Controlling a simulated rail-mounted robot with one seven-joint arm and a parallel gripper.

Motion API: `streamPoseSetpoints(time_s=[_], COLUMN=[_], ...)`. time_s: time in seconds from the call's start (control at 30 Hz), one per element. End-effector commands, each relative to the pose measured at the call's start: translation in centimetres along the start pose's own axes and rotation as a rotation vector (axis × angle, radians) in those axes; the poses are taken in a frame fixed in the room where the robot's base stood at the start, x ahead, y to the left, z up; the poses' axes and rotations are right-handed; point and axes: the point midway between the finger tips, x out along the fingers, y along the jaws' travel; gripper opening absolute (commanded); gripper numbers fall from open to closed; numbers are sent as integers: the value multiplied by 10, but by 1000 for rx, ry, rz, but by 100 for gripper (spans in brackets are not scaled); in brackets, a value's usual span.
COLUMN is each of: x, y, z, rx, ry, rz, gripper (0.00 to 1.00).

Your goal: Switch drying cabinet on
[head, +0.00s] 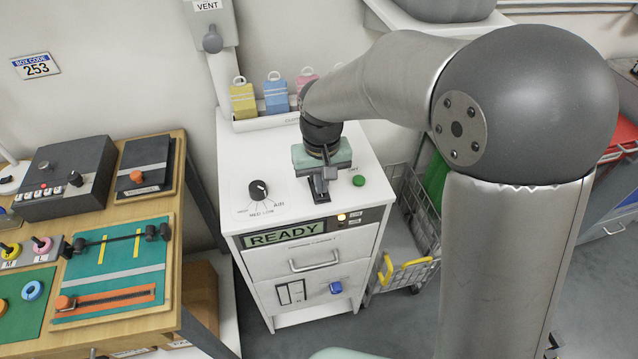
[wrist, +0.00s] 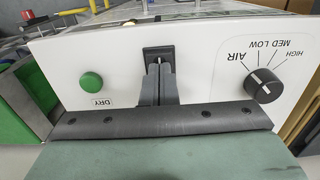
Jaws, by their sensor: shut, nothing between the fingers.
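The drying cabinet (head: 290,165) is a white unit below my arm. Its display (head: 285,234) reads READY on green, with a small amber light (head: 341,217) lit beside it. A switch in a dark square plate (wrist: 158,53) is on the top panel, just beyond my fingertips in the wrist view. My gripper (head: 320,193) is shut and empty, pointing down; its fingertips (wrist: 158,92) are at the plate's near edge, and I cannot tell whether they touch the switch. The black dial (wrist: 263,85) has its mark towards AIR. The green DRY button (wrist: 91,82) is on the other side.
Coloured tags (head: 275,95) stand in a white tray at the cabinet's back. A wooden bench (head: 160,190) with control boards stands left. A wire cart (head: 415,225) with a yellow handle stands right. A grey vent lever (head: 212,42) is on the wall behind.

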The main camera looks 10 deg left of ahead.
Motion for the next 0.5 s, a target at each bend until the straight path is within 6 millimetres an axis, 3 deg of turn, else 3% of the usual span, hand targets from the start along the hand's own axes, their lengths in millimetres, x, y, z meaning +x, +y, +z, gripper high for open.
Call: streamPoseSetpoints(time_s=[0.5], x=[-43], y=[0], z=[0], rx=[1], ry=[1], rz=[0], gripper=[0])
